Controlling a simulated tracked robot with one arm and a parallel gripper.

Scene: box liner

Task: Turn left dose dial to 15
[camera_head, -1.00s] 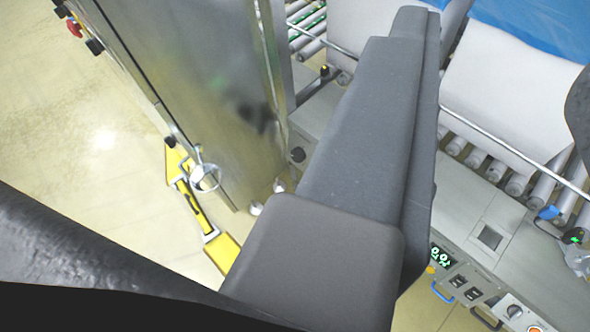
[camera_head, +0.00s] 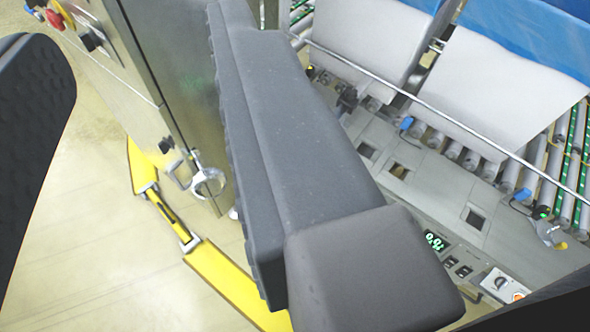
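A long dark grey part of my own arm or gripper (camera_head: 300,165) crosses the middle of the view and ends in a blunt block at the lower right. Two separate fingertips cannot be made out, and nothing is seen held. A small panel at the lower right has a green digital display (camera_head: 434,241), too small to read surely. A white plate there carries a small round knob (camera_head: 500,284) beside an orange button (camera_head: 518,295). I cannot tell whether this knob is the left dose dial. No number scale is readable. My dark block is left of the panel and covers part of it.
A roller conveyor (camera_head: 540,155) with grey-white sheets (camera_head: 485,85) and blue film (camera_head: 535,35) lies at the upper right. A steel cabinet (camera_head: 185,90) with a round handle (camera_head: 207,180) stands left. A yellow floor-level frame (camera_head: 225,280) runs below it. Floor at lower left is open.

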